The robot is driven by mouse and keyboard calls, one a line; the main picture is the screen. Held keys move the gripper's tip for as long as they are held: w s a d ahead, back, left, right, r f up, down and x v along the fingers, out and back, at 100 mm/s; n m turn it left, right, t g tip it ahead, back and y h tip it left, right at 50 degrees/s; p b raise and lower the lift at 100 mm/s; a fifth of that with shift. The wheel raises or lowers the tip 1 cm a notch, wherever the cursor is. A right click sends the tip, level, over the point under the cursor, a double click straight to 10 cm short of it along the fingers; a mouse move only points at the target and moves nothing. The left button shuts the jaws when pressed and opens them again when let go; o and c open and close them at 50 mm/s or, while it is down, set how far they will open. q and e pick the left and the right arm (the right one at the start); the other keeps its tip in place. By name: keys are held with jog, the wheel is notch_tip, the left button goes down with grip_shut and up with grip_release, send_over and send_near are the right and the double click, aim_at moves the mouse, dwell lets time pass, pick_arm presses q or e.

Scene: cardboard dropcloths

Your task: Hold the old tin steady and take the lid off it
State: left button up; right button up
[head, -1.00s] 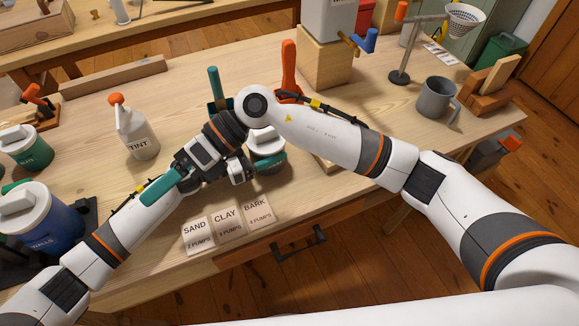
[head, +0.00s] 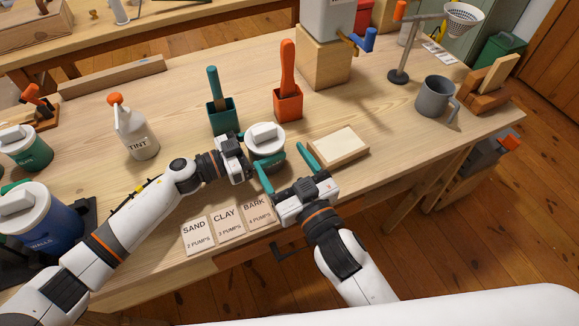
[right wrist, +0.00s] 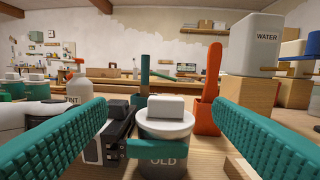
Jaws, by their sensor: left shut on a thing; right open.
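The old tin (right wrist: 163,165) stands upright near the table's front edge, with "OLD" on its dark front in the right wrist view. Its pale round lid (head: 265,138) with a block-shaped knob is on top, and the lid also shows in the right wrist view (right wrist: 166,121). My left gripper (head: 246,158) is shut on the tin's body from the left, a teal finger crossing its front below the lid. My right gripper (head: 284,162) is open and empty on the near side of the tin, its fingers pointing at it, spread wide to either side in the right wrist view (right wrist: 160,108).
A wooden-rimmed pale block (head: 338,146) lies right of the tin. Teal (head: 222,118) and orange (head: 288,103) holders with upright handles stand behind it. Three label cards (head: 228,223) lie in front.

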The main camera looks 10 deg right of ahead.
aim_at(264, 128)
jog(key=shift+m+h, duration=0.4)
jog(key=shift+m, duration=0.1)
jog(key=x, duration=0.3)
jog(key=f+x, duration=0.1)
jog(key=x, duration=0.7)
jog(key=shift+w+d+f, duration=0.25)
jog(key=shift+w, duration=0.05)
jog(key=c, duration=1.2)
jog(key=shift+r, duration=0.25)
jog(key=shift+r, duration=0.9)
